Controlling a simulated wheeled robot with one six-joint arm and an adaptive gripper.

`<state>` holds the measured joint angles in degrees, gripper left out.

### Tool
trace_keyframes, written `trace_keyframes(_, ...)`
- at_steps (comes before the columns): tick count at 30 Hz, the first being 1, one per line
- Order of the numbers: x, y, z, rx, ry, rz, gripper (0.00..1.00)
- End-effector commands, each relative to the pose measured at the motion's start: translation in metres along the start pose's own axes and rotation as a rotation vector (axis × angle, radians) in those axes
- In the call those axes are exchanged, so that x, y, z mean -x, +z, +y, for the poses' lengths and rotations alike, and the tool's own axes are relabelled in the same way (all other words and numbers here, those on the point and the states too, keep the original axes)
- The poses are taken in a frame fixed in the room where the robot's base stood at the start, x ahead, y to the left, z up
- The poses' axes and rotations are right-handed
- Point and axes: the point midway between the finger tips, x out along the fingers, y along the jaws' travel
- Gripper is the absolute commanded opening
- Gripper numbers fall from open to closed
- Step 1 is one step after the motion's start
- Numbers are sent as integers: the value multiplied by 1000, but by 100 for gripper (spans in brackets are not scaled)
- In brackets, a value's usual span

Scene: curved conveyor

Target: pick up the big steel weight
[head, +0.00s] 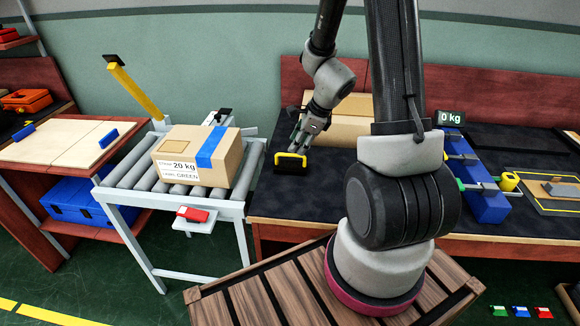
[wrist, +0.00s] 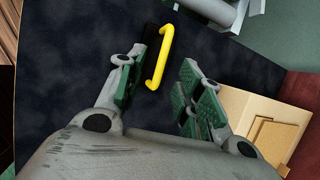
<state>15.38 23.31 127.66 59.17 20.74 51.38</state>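A dark block with a yellow handle (head: 291,157) stands on the dark mat near the left end of the workbench; it is the only thing I see that looks like the big steel weight. In the wrist view its yellow handle (wrist: 167,50) shows between and beyond my fingertips, and the dark body blends with the mat. My gripper (head: 302,140) is open and empty, just behind and above the handle in the head view. In the wrist view my gripper (wrist: 163,66) has its green-padded fingers spread either side of the handle's near part; I cannot tell whether they touch it.
A cardboard box (head: 197,158) labelled 20 kg sits on the roller conveyor (head: 131,177) left of the bench. Another cardboard box (head: 345,128) stands behind my gripper. A 0 kg display (head: 450,118) and a blue fixture (head: 487,205) are at right. The mat around the handle is clear.

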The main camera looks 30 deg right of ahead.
Motion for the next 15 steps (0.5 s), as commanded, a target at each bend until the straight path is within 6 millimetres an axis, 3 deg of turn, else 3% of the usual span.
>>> trace_keyframes(15, -66, -1, -3, -12, 4, 1, 36)
